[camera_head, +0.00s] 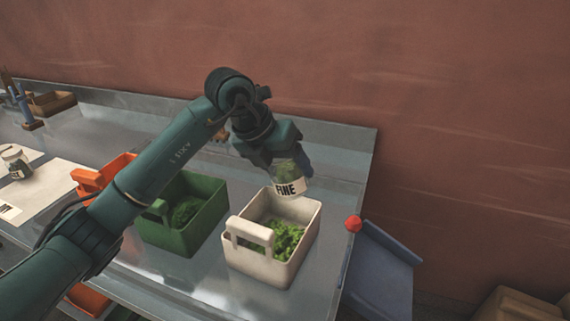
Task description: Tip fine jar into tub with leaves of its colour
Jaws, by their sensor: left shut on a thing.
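My left gripper (280,150) is shut on a glass jar with a white label reading FINE (290,189). The jar holds something green and hangs above the back part of a white tub (256,262). The label's letters lean slightly; I cannot tell which end of the jar is open. Bright green leaves (287,240) lie in the white tub. A green tub (205,226) to its left holds darker green leaves (184,213). An orange tub (112,172) is partly hidden behind my left arm, and its contents cannot be seen. My right gripper is not in view.
Another jar (17,163) stands on white paper (48,193) at the left. A brown tray (52,103) is at the back left. A red knob (353,224) and a blue-grey panel (385,270) are beyond the bench's right edge.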

